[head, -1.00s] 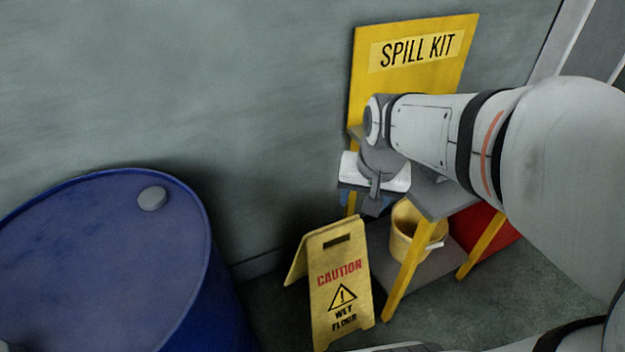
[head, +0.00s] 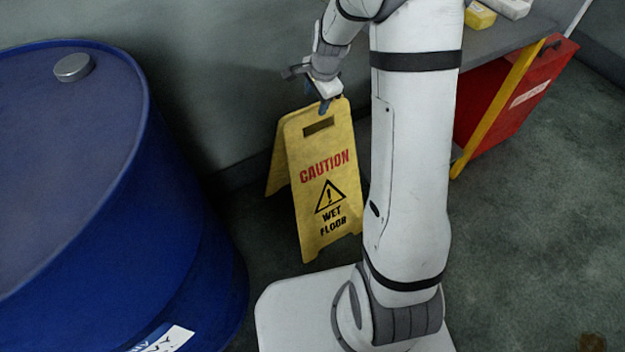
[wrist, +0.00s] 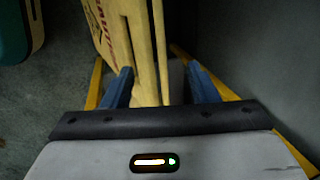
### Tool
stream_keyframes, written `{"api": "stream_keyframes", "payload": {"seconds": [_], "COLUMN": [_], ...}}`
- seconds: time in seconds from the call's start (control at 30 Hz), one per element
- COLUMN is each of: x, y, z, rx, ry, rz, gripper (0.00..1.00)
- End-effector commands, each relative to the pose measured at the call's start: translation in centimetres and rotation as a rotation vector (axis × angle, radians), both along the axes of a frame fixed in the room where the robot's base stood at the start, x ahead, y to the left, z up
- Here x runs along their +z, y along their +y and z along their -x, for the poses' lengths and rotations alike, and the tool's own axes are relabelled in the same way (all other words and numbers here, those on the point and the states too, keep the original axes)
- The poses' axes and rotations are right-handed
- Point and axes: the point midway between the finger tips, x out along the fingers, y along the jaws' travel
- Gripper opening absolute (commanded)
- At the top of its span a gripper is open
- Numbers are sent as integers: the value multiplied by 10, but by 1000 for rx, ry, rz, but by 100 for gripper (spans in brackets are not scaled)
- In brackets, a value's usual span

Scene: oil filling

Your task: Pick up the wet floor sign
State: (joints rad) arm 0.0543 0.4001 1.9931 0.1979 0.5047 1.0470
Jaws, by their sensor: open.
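The yellow wet floor sign (head: 318,190) stands upright as an A-frame on the floor in the head view, with a handle slot near its top. My gripper (head: 326,98) is at the sign's top edge in the head view. In the wrist view my gripper (wrist: 160,88) is open, its two blue fingers apart. The sign's two panels (wrist: 132,50) reach into the space between the fingers there. I cannot tell whether a finger touches the sign. The sign's lower right side is close to my arm in the head view.
A large blue drum (head: 95,190) stands left of the sign. A wall (head: 220,80) is behind it. A grey shelf table (head: 500,38) with a red box (head: 510,100) below is at the right. Open floor (head: 540,220) lies at the lower right.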

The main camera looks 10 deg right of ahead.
Motion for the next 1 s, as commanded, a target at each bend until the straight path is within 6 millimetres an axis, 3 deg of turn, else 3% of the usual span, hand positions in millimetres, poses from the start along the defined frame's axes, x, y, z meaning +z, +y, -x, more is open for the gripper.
{"api": "stream_keyframes", "payload": {"seconds": [0.4, 0.67, 1.0], "x": [-53, -53, -53], "y": [5, 5, 6], "z": [-5, -6, -6], "rx": [4, 5, 5], "ry": [2, 0, 0], "rz": [1, 1, 1], "gripper": [54, 53, 25]}}
